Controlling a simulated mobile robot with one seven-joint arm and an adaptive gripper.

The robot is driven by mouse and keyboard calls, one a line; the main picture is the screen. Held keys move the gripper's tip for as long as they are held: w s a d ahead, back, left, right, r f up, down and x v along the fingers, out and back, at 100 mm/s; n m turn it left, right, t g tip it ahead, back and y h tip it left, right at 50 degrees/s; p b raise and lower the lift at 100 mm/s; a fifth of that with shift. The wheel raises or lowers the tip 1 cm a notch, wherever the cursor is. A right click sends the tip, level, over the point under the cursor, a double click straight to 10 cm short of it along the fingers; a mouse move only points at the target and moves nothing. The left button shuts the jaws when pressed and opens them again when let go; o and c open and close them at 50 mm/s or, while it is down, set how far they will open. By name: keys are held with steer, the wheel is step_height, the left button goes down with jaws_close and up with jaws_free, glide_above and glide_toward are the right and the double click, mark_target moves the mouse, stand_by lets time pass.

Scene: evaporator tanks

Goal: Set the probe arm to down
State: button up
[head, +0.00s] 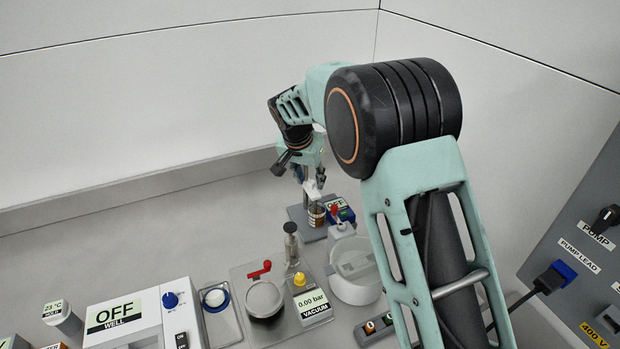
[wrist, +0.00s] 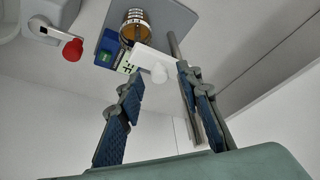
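The probe arm (wrist: 143,53) is a short white bar beside a grey upright rod (wrist: 174,46), with a white rounded knob (wrist: 159,73) on it. In the head view the white probe arm (head: 313,191) shows just above a banded amber beaker (head: 317,216). The beaker also shows in the wrist view (wrist: 134,25). My gripper (head: 309,178) is above the probe stand, its fingers pointing down. In the wrist view my gripper (wrist: 157,77) is open, with the knob between its fingertips in the picture. I cannot tell whether either finger touches it.
A blue box with an OFF label (head: 340,211) sits beside the beaker. A vacuum gauge (head: 312,304), red-handled pot (head: 264,299) and WELL box (head: 125,318) stand nearer. The bench's back left is clear.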

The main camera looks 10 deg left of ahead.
steer(key=v, duration=1.2)
